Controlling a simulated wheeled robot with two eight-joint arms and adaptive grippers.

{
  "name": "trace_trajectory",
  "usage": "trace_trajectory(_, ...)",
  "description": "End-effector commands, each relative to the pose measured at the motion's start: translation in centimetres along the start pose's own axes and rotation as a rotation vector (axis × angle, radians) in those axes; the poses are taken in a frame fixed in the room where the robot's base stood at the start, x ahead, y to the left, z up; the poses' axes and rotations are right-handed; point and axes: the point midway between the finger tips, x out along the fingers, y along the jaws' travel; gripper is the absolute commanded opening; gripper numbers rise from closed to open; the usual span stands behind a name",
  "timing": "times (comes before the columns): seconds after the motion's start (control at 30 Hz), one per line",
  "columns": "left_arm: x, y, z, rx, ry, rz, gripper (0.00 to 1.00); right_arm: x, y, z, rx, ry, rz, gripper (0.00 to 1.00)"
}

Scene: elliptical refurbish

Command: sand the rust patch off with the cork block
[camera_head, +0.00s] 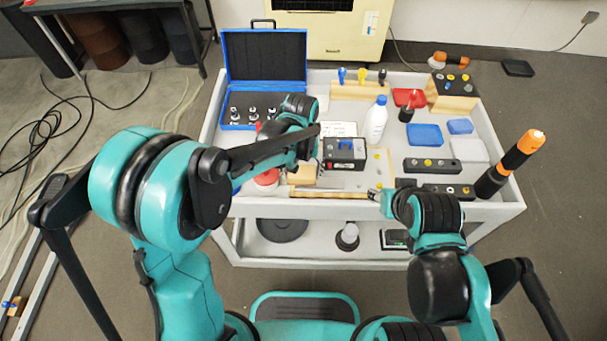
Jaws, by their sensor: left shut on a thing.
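My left gripper (304,163) is over the middle of the white cart, partly hidden by its own wrist. It is shut on a tan block, which looks like the cork block (303,175), low over the work area. A pale flat panel (352,178) lies just right of the block. I cannot make out the rust patch; the arm or block may cover it. My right gripper (374,195) is low at the cart's front edge, by the right end of a thin wooden strip (325,194). Its fingers are too small to tell open from shut.
A black box (345,153) stands close behind the work area, with a white bottle (376,120) behind it. An open blue case (265,68) is at back left. Black blocks (432,166) and an orange-black tool (510,163) stand at right. The cart top (215,110) is crowded.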

Motion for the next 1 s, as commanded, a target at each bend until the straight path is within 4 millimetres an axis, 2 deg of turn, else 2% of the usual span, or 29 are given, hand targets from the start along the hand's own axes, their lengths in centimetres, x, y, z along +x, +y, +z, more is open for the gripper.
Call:
trace_trajectory(0.03, -0.8, -0.1, -0.1, -0.001, 0.000, 0.000, 0.39, -0.5, 0.0, -0.4, 0.000, 0.000, 0.000, 0.40)
trace_trajectory(0.5, -5.0, -0.8, -0.8, -0.001, 0.000, 0.000, 0.39, -3.0, 0.0, -2.1, 0.000, 0.000, 0.000, 0.40)
trace_trajectory(1.0, -5.4, -0.9, -1.0, 0.000, 0.000, 0.000, 0.39, -3.2, 0.0, -2.3, 0.000, 0.000, 0.000, 0.40)
